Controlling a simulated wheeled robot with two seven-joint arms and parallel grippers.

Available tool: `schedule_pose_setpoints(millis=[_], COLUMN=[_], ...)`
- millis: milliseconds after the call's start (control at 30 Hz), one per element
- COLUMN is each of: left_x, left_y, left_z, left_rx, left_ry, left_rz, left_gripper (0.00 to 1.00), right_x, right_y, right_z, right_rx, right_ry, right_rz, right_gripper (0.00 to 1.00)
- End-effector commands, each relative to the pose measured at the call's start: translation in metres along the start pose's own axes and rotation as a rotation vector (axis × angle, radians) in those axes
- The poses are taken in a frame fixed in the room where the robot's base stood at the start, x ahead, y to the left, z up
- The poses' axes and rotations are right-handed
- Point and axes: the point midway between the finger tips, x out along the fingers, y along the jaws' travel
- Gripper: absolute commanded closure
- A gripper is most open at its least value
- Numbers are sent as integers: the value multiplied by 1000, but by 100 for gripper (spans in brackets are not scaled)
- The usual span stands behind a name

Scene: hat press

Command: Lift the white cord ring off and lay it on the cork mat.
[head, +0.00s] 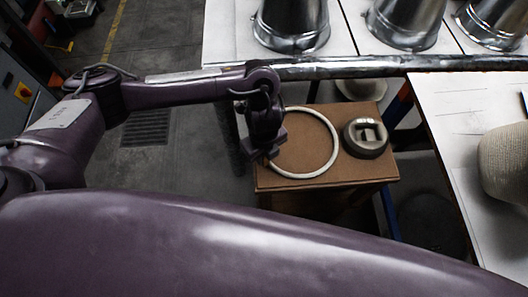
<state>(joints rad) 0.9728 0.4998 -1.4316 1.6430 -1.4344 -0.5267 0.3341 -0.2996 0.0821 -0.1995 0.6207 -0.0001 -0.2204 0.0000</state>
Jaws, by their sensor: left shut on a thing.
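The white cord ring (336,156) is a full, thin loop seen over the brown top (345,177) of a small stand. I cannot tell whether that brown top is the cork mat. My left gripper (268,158) points down at the ring's left side and is shut on the ring there, hiding that part of it. I cannot tell whether the ring touches the brown top or hangs just above it. My right gripper is not in view.
A horizontal metal bar (400,65) runs behind the stand. Metal buckets (405,22) stand on a white table at the back. A woven pale form (505,165) sits on the right table.

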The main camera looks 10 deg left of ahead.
Motion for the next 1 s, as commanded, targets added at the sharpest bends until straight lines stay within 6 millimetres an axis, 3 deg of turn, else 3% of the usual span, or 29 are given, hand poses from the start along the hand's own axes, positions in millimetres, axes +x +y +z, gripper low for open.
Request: schedule_pose_setpoints(millis=[467, 500, 667, 1000], left_x=[2, 2, 2, 0], left_y=[0, 0, 0, 0], left_z=[0, 0, 0, 0], left_rx=[0, 0, 0, 0], left_ry=[0, 0, 0, 0], left_rz=[-1, -1, -1, 0], left_gripper=[100, 76, 55, 55], right_x=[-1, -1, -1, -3], right_y=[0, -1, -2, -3], right_z=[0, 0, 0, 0], right_rx=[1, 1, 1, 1], right_ry=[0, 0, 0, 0], right_rz=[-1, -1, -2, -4], right_gripper=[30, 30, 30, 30])
